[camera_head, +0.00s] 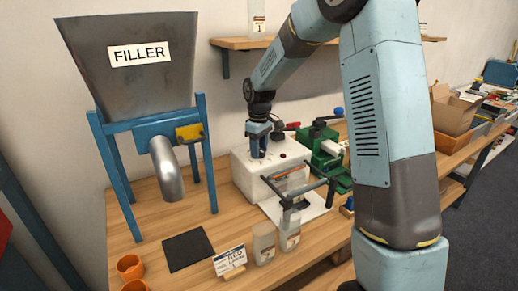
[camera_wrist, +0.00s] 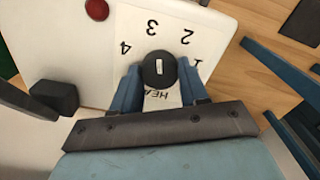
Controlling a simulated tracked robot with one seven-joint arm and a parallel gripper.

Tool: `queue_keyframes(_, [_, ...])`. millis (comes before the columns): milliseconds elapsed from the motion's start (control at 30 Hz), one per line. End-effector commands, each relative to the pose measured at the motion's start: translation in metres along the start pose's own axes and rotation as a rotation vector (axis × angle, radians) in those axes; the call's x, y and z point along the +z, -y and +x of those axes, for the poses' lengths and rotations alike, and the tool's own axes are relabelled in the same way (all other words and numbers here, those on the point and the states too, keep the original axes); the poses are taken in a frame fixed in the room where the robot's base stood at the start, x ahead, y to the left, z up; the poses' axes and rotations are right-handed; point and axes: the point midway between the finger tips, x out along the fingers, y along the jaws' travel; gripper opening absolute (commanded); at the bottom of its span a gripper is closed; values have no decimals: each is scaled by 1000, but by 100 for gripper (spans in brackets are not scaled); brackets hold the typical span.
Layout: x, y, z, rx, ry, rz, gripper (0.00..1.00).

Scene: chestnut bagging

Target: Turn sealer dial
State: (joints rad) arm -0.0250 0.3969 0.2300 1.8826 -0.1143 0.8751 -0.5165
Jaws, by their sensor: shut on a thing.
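The sealer (camera_head: 243,172) is a white box on the wooden table, with a dark sealing bar and an orange strip at its front. My gripper (camera_head: 258,148) points down over its top. In the wrist view the sealer's white top (camera_wrist: 120,25) carries the numbers 1 to 4 and a partly hidden label beginning "HE". The dial (camera_wrist: 160,69) is a round black knob with a short white mark. My gripper (camera_wrist: 161,88) has its blue fingers shut on the dial, one at each side. Which number the mark points at is not clear.
A red button (camera_wrist: 97,9) and a black block (camera_wrist: 55,97) are near the dial. The filler (camera_head: 135,70) stands left on blue legs. Clear containers (camera_head: 264,243), a sign card (camera_head: 230,262), a black mat (camera_head: 188,250) and orange cups (camera_head: 130,267) are in front. A green machine (camera_head: 322,152) is behind right.

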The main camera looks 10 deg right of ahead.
Motion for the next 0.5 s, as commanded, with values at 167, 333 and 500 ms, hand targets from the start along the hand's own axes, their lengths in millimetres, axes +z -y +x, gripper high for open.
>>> queue_keyframes(167, [0, -2, -1, 3, -2, -166, 13])
queue_keyframes(333, [0, -2, -1, 3, -2, -328, 13])
queue_keyframes(500, [0, -2, -1, 3, -2, -489, 13])
